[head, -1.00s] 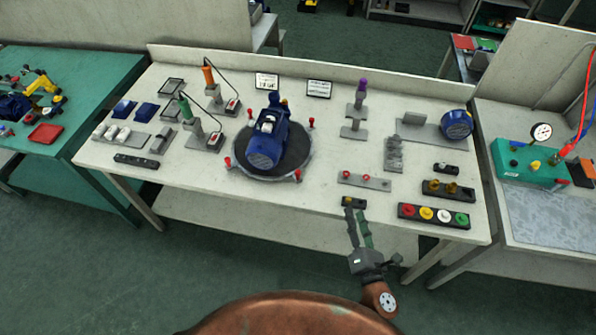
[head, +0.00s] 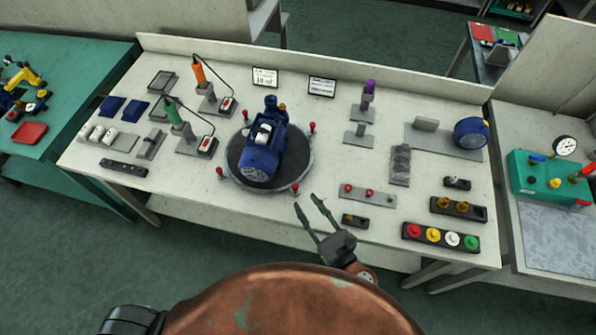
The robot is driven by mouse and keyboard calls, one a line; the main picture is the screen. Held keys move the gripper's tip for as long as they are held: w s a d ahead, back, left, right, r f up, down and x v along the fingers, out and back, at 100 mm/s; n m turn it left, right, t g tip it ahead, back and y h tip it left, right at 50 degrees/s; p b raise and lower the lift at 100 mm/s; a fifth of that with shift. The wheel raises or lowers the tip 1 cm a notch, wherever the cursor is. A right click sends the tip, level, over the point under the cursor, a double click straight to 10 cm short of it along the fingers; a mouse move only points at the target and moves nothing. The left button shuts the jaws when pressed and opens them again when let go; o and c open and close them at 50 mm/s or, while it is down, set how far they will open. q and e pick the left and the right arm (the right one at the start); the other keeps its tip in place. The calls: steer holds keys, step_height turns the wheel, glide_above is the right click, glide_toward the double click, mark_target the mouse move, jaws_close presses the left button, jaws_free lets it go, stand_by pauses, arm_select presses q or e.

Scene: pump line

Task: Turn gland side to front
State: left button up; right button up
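A blue pump (head: 263,148) sits on a dark round turntable (head: 233,158) with a grey rim, in the middle of the white bench. Its round ribbed end faces the front, slightly left. Several red knobs stand around the turntable rim, one at the front right (head: 295,188) and one at the right (head: 312,127). My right gripper (head: 308,203) is open and empty at the bench's front edge. Its fingertips are just right of the front-right knob, apart from it as far as I can tell. My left gripper is not in view; a dark part of mine shows at the bottom left.
To the right are a grey strip with red knobs (head: 367,195), a small black box (head: 355,221) and a strip of coloured buttons (head: 440,238). Orange (head: 199,72) and green-handled tools (head: 174,113) stand on the left. Bare bench lies between turntable and strip.

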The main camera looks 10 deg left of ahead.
mark_target(297, 189)
steer(key=shift+w+a, duration=0.1)
steer(key=shift+w, duration=0.3)
steer(key=p+x, duration=0.1)
steer(key=x, duration=0.5)
steer(key=shift+r, duration=0.1)
steer(key=shift+w+a, duration=0.4)
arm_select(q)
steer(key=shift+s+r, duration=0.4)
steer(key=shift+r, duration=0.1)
arm_select(e)
jaws_close()
